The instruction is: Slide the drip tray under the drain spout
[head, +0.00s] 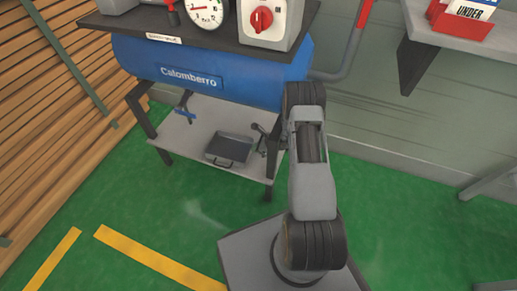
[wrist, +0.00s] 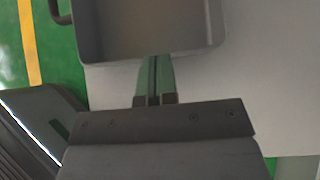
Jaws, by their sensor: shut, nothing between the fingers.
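The drip tray (head: 229,150), a shallow grey rectangular pan, lies on the lower shelf under the blue tank. In the wrist view its near wall (wrist: 150,58) and brownish inside fill the top, with a handle (wrist: 57,12) at its left side. The drain spout with a blue lever (head: 184,103) hangs under the tank, left of the tray in the head view. My gripper (head: 262,138) is at the tray's right side. In the wrist view its greenish fingers (wrist: 154,62) are shut, empty and at the tray wall; whether they touch it is unclear.
The blue tank (head: 210,72) hangs low over the shelf (head: 190,135), and dark legs (head: 142,112) stand at its corners. Bare shelf lies between tray and spout. A wooden slatted wall (head: 45,90) is at left; green floor (head: 130,205) is open in front.

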